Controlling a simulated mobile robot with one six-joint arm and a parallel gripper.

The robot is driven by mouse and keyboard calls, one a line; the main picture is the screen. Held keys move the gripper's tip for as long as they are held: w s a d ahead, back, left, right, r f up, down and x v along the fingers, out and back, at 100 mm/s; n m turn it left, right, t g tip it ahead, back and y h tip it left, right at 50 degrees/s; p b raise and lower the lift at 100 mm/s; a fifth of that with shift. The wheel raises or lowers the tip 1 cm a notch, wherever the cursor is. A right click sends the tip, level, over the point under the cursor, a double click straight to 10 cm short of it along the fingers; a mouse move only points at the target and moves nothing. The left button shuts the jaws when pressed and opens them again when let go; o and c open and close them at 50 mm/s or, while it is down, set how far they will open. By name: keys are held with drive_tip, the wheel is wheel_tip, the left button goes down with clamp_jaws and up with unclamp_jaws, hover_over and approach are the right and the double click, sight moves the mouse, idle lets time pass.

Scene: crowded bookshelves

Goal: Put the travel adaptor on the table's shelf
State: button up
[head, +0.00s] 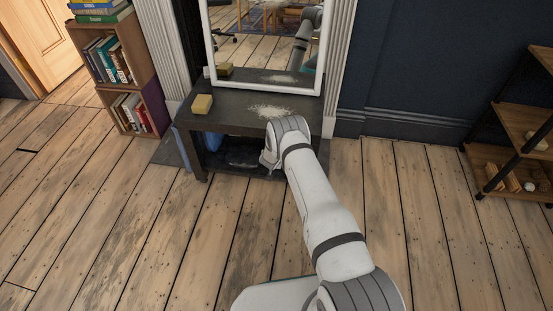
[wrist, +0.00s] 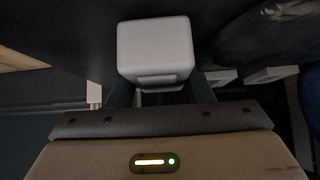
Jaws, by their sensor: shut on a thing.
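The travel adaptor, a pale grey-white block with rounded edges (wrist: 155,48), shows in the wrist view just beyond my gripper (wrist: 157,88). My gripper is shut on it; the fingers are dark and hard to make out. In the head view my gripper (head: 268,160) is at the front opening of the low dark table (head: 235,118), level with its lower shelf (head: 235,158). The adaptor cannot be told apart from the gripper there. Whether it touches the shelf, I cannot tell.
A yellow sponge-like block (head: 202,104) and a pale powdery patch (head: 272,111) are on the tabletop. A blue thing (head: 212,141) is under the tabletop at the left. A white-framed mirror (head: 268,85) stands at the back. A bookcase (head: 117,75) stands left; the wooden floor (head: 400,220) is clear.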

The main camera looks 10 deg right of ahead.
drive_tip(key=shift+f, duration=0.3)
drive_tip(key=shift+f, duration=0.15)
drive_tip(key=o, duration=1.1)
drive_tip(key=shift+s+r+p, duration=0.1)
drive_tip(key=shift+r+p, duration=0.25)
drive_tip(key=shift+r, duration=0.15)
drive_tip(key=p+v, duration=0.4)
drive_tip(key=v, duration=0.7)
drive_tip(key=shift+s+a+r, duration=0.1)
drive_tip(key=shift+s+r, duration=0.05)
drive_tip(key=shift+s, duration=0.05)
